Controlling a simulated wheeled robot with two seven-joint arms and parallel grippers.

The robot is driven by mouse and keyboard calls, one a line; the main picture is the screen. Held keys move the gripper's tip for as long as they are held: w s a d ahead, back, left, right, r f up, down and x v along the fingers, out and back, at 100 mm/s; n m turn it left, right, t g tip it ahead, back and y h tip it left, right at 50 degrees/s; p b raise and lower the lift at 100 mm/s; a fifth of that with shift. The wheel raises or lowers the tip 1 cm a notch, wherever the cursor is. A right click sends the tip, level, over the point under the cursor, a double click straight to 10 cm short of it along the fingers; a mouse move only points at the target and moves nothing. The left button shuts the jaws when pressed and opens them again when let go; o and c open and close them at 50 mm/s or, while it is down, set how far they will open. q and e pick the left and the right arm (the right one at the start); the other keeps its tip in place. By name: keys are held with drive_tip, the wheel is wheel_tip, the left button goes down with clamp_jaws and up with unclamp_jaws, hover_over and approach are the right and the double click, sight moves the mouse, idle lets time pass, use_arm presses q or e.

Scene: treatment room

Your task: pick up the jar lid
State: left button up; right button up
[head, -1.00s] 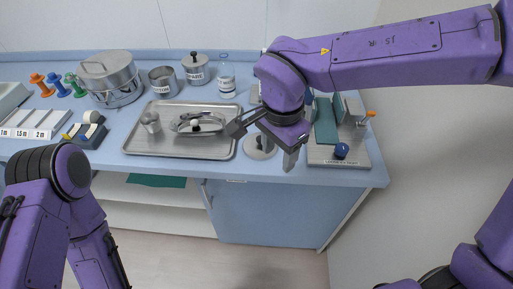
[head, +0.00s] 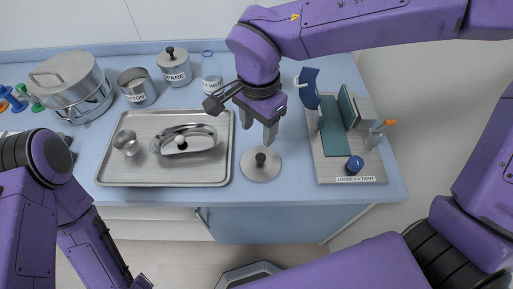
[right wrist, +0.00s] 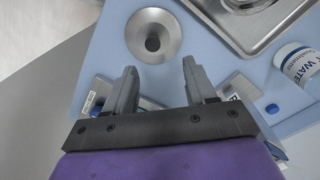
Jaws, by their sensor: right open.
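The jar lid (head: 261,174), a round metal disc with a black knob, lies flat on the blue counter between the steel tray and the grey board. Its whole top shows in the head view, knob up, and it also shows in the right wrist view (right wrist: 168,28). My right gripper (head: 259,127) is open and empty above the counter, just behind the lid in the head view. In the right wrist view its fingers (right wrist: 159,68) are apart, with the lid beyond their tips. My left arm shows at the lower left; its gripper is out of the frame.
Behind stand an open cotton jar (head: 137,88), a lidded spare jar (head: 174,70) and a water bottle (head: 212,74). The grey board (head: 337,168) with upright plates is right of the lid.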

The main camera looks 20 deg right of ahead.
sight(260, 156)
drive_tip(key=f, duration=0.1)
drive_tip(key=s+f, duration=0.1)
drive_tip(key=f, duration=0.1)
drive_tip(key=shift+s+d+f, duration=0.15)
drive_tip(key=shift+s+f, duration=0.1)
drive_tip(key=shift+s, duration=0.15)
drive_tip(key=f, duration=0.4)
drive_tip(key=shift+w+f, duration=0.35)
drive_tip(key=shift+w, duration=0.05)
drive_tip(key=shift+s+f, duration=0.1)
drive_tip(key=shift+f, duration=0.15)
clamp_jaws()
